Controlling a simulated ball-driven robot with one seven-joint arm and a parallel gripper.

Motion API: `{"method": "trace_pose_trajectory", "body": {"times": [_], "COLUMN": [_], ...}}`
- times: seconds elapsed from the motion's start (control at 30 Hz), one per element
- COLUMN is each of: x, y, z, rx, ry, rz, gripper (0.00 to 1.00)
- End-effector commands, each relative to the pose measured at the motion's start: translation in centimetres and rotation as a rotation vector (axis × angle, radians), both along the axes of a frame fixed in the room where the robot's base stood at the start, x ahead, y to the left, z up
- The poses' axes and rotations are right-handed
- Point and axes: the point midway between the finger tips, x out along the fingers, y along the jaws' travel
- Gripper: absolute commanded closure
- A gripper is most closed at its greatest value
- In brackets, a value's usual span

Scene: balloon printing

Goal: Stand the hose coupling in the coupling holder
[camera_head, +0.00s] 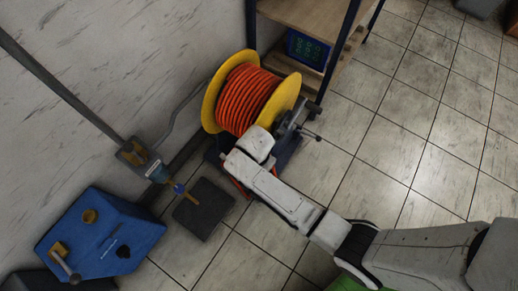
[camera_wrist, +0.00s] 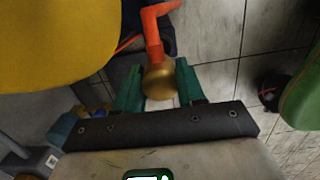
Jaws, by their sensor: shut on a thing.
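The brass hose coupling (camera_wrist: 159,81) shows in the wrist view, on the end of an orange hose (camera_wrist: 152,28). My gripper (camera_wrist: 159,86) has its green fingers on both sides of the coupling and is shut on it. In the head view my arm reaches to the front of the hose reel, and I cannot make out my fingers or the coupling there. I cannot pick out the coupling holder for certain in either view.
The hose reel (camera_head: 249,95) has yellow flanges and wound orange hose; a yellow flange (camera_wrist: 55,40) is close in the wrist view. A wall valve (camera_head: 140,157), a dark block (camera_head: 204,209) and a blue box (camera_head: 100,235) stand left. Shelving (camera_head: 310,22) is behind. Tiled floor is open at right.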

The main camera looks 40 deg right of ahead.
Motion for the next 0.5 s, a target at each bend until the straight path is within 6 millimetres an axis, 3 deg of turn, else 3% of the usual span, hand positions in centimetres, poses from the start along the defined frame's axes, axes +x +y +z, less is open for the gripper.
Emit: {"method": "trace_pose_trajectory", "body": {"times": [0.5], "x": [0.0], "y": [0.0], "z": [-4.4], "rx": [0.001], "ry": [-0.002], "rz": [0.0], "gripper": [1.0]}}
